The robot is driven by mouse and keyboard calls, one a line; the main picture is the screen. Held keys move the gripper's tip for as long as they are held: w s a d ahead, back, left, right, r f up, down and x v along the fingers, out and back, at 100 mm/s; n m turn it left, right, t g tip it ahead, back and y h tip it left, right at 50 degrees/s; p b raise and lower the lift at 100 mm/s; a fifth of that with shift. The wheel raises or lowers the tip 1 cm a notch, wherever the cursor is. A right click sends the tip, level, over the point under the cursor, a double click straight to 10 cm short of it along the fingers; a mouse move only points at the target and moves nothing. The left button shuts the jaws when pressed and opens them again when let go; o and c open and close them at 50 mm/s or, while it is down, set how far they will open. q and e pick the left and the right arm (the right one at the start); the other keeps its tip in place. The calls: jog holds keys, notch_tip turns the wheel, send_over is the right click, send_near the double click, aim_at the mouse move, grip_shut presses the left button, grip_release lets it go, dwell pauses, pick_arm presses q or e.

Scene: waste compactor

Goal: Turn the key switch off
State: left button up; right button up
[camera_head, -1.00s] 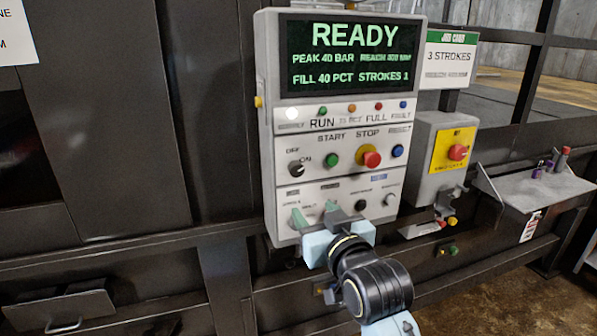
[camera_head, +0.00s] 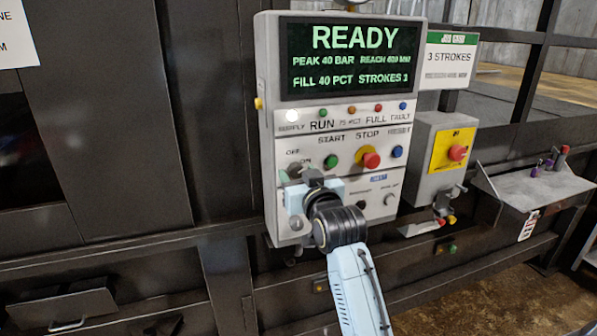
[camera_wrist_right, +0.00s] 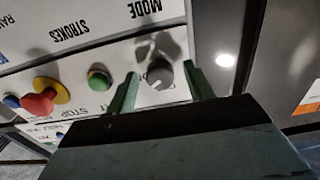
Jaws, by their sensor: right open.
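In the right wrist view the open green fingers of my right gripper (camera_wrist_right: 160,80) stand on either side of the knob, with a gap visible at each side. Contact with the knob cannot be made out. The key's exact angle is hard to tell. My left gripper is out of view.
The green start button (camera_head: 331,161), red stop button (camera_head: 371,160) and blue button (camera_head: 397,152) sit right of the switch. The display (camera_head: 350,58) reads READY. A red emergency button (camera_head: 457,153) is on a grey box. A shelf (camera_head: 540,187) juts out at right.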

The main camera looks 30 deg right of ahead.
jog(key=shift+w+d, duration=0.1)
jog(key=shift+w, duration=0.25)
jog(key=c, duration=1)
jog(key=shift+o, duration=0.2)
